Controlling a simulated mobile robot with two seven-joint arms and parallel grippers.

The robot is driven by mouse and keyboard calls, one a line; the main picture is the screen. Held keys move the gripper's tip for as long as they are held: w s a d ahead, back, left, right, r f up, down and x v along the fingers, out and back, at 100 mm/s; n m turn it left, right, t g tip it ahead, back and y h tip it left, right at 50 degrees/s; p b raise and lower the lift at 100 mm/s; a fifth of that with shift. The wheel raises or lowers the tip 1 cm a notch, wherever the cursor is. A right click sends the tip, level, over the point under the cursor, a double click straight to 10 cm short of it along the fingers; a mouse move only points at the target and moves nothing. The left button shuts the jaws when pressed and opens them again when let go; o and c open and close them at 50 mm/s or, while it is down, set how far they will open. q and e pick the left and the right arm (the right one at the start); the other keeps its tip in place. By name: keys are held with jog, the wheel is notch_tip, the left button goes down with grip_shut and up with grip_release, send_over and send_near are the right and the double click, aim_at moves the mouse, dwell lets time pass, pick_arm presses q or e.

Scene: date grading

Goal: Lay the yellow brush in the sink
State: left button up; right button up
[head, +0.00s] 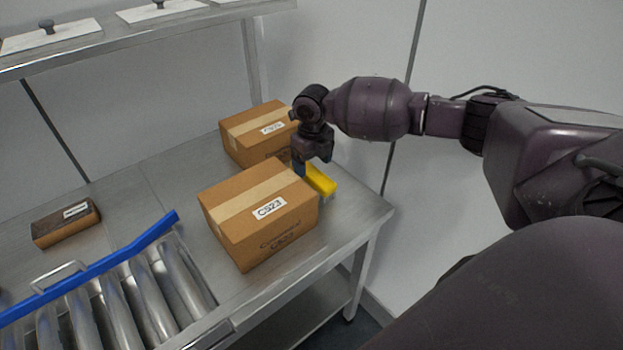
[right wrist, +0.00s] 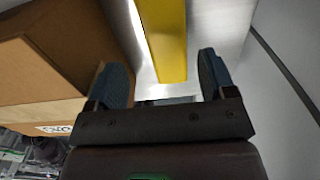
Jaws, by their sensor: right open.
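The yellow brush (head: 320,180) lies on the metal table near its right edge, just behind the front cardboard box. In the right wrist view the yellow brush (right wrist: 165,40) runs up from between the fingertips to the top edge. My right gripper (head: 303,166) is above the brush, pointing down, and partly hides it. In the right wrist view my right gripper (right wrist: 163,82) is open, with one finger on each side of the brush's line and visible space beside both. My left gripper is in neither view. I see no sink in either view.
A cardboard box marked CS23 (head: 250,222) stands close beside the brush, with another box (head: 245,135) behind it. A brown block (head: 66,222) lies at left. A roller conveyor with a blue rail (head: 100,266) fills the lower left. A shelf (head: 110,36) runs above.

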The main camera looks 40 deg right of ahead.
aim_at(314, 173)
jog(key=shift+w+d+f+b, duration=0.1)
jog(key=shift+d+f+b, duration=0.1)
jog(key=shift+f, duration=1.55)
jog(key=shift+w+d+f+b, duration=0.1)
jog(key=shift+d+f, duration=0.1)
jog(key=shift+f, duration=1.55)
jog(key=shift+c, duration=0.2)
jog(key=shift+r, duration=0.1)
jog(key=c, duration=1.1)
